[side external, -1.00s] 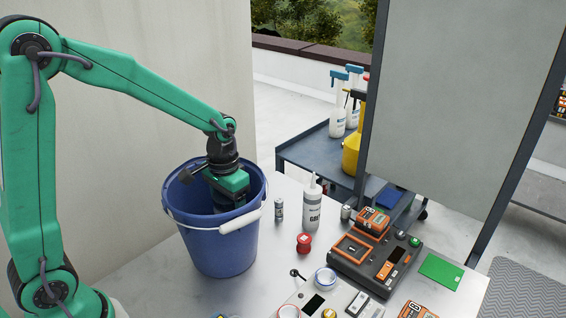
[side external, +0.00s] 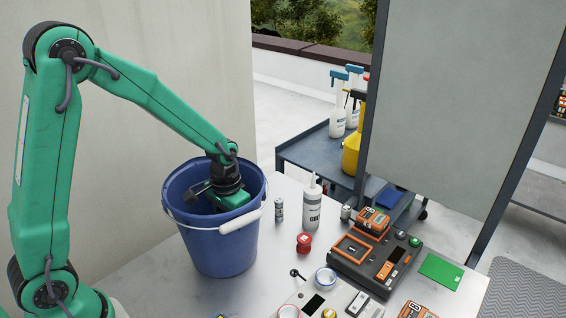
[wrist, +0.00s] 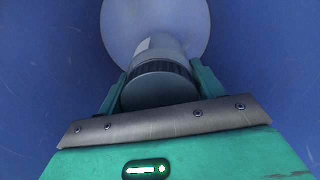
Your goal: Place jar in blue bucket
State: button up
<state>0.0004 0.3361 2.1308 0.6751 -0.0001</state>
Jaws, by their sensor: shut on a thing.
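The blue bucket (side external: 212,250) stands upright on the grey table in the side view, its white handle grip hanging at the front right. My gripper (side external: 226,196) reaches down through the bucket's mouth, its fingers hidden behind the near wall. In the wrist view, the blue bucket wall (wrist: 50,60) surrounds the gripper (wrist: 160,82), whose green fingers are shut on the jar (wrist: 158,84). The jar is grey with a dark ridged band and a paler part beyond. It is inside the bucket, pointing toward the lighter round floor. I cannot tell whether it touches the floor.
A small can (side external: 279,210) and a white glue bottle (side external: 312,207) stand right of the bucket. A blue cart (side external: 310,150) with spray bottles stands behind.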

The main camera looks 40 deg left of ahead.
jog(key=o, duration=1)
jog(key=shift+f, duration=0.15)
notch_tip(320, 180, up, 12)
jog(key=shift+r, duration=0.2)
jog(key=shift+s+r, duration=0.1)
dwell(0.5)
